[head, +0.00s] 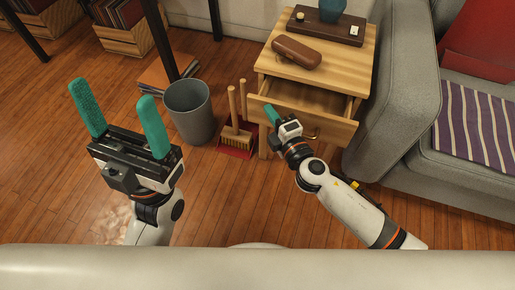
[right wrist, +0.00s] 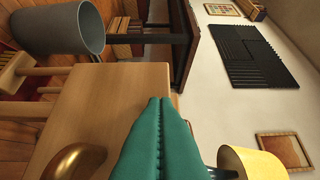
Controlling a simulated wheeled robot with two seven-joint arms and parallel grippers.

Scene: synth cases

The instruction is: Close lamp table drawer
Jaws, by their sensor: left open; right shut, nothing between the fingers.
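The lamp table (head: 343,58) is light wood and stands against the sofa. Its drawer (head: 335,127) is pulled out, with the open inside showing behind the front panel. A small brass handle (head: 314,135) is on the drawer front; the handle (right wrist: 75,160) is large at the lower left of the right wrist view. My right gripper (head: 271,115) is shut and empty at the left part of the drawer front. Its green fingers (right wrist: 158,142) overlap the wooden front (right wrist: 105,100) in the wrist view; I cannot tell whether they touch. My left gripper (head: 120,110) is open and empty, away from the table.
A grey bin (head: 189,112), a brush (head: 236,133) and a red dustpan (head: 237,150) stand left of the drawer. The grey sofa (head: 398,80) borders the right.

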